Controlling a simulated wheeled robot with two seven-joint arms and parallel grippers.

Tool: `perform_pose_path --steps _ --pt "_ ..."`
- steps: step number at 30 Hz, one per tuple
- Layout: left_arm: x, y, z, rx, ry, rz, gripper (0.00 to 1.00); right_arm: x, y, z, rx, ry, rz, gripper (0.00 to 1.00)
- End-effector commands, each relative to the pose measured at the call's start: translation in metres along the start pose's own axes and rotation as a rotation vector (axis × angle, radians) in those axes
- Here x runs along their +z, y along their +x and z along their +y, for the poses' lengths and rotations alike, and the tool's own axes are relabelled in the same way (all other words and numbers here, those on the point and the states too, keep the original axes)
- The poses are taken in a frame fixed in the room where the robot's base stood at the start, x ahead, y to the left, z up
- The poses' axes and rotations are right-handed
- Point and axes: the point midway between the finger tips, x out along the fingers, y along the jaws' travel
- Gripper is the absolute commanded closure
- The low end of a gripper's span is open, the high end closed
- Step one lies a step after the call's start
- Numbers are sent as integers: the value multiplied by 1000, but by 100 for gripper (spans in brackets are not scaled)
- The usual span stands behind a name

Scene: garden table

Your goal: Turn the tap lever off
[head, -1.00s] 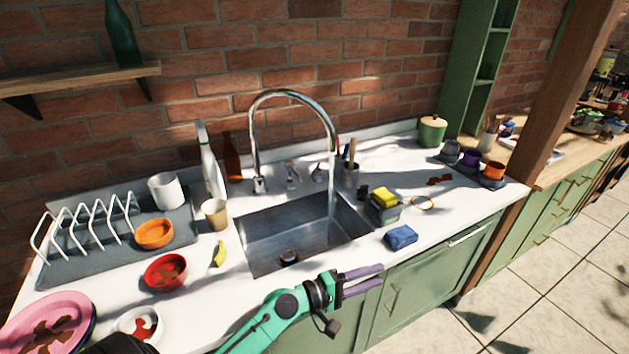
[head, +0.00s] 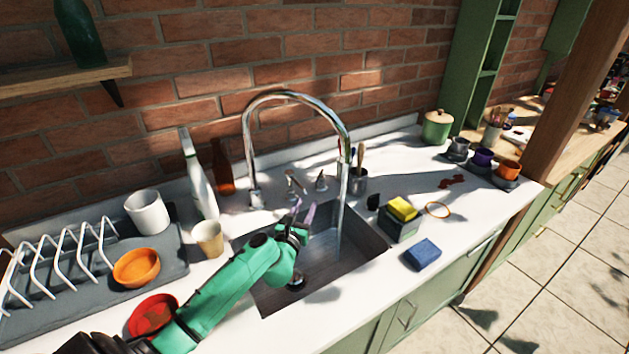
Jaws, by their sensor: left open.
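The chrome tap (head: 247,150) arches over the steel sink (head: 360,255), and a stream of water (head: 341,205) falls from its spout into the basin. Two small chrome handles stand at its base behind the sink: one lever (head: 291,181) beside the spout's foot and another (head: 321,181) further right. My left gripper (head: 304,208) is open and empty over the sink's back part, its purple fingers pointing up toward the handles. It appears just in front of the left lever; I cannot tell if it touches. My right gripper is not in view.
A paper cup (head: 208,239), a yellow sponge (head: 403,208) and a blue sponge (head: 422,254) lie around the sink.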

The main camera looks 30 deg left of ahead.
Motion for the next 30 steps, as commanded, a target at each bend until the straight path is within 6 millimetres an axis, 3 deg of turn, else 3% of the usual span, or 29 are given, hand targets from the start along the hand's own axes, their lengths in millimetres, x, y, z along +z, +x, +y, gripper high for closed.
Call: perform_pose_path --steps 3,6,15,26,30 --pt "-4 30 1 2 2 -6 59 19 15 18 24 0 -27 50" --pt "-5 54 1 1 2 -5 59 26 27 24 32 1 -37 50" --pt "-4 112 0 1 2 -2 59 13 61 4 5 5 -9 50" --pt "0 122 0 -1 3 0 59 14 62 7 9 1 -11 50" --pt "0 122 0 0 3 -1 100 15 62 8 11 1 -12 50"
